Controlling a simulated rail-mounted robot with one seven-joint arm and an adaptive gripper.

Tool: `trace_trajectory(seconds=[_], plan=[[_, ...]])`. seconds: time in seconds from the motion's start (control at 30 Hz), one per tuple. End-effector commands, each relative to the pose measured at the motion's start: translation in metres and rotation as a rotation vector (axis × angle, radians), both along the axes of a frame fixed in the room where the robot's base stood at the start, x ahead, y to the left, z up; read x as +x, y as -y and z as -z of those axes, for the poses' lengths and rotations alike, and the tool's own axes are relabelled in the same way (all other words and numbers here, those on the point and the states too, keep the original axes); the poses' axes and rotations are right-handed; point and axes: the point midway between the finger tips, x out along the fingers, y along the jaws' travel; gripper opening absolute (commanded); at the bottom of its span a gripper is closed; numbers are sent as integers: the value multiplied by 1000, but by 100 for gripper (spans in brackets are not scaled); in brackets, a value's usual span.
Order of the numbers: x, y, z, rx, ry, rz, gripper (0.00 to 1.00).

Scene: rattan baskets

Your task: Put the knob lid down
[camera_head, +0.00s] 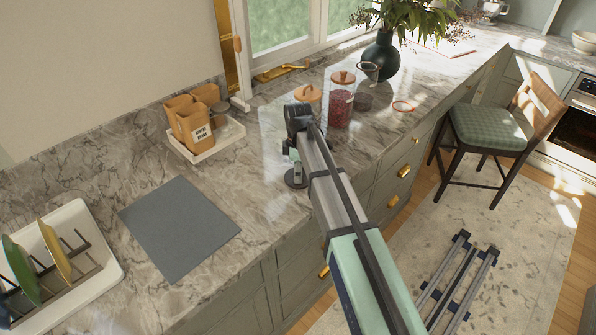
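The knob lid (295,179) is a small dark disc directly under my gripper (294,168), near the front edge of the marble counter. My gripper points down, and its fingers appear closed on the lid's knob, which they mostly hide. The lid looks roughly level. I cannot tell from this view whether its underside touches the counter or hangs slightly above it.
Behind stand a jar with a copper-coloured lid (308,92) and a jar of red contents (340,108). A tray (221,139) with coffee bags, a grey mat (179,227) and a dish rack (103,262) lie to the left. Counter between mat and gripper is clear.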

Motion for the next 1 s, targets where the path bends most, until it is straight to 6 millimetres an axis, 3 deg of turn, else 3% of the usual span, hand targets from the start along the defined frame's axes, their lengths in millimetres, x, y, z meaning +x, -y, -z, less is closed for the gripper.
trace_trajectory(seconds=[0.27, 0.8, 1.0], plan=[[1, 0, -12, 1, 2, 0, 50], [2, 0, -99, 1, 2, 0, 50], [1, 0, -118, 0, 1, 0, 50]])
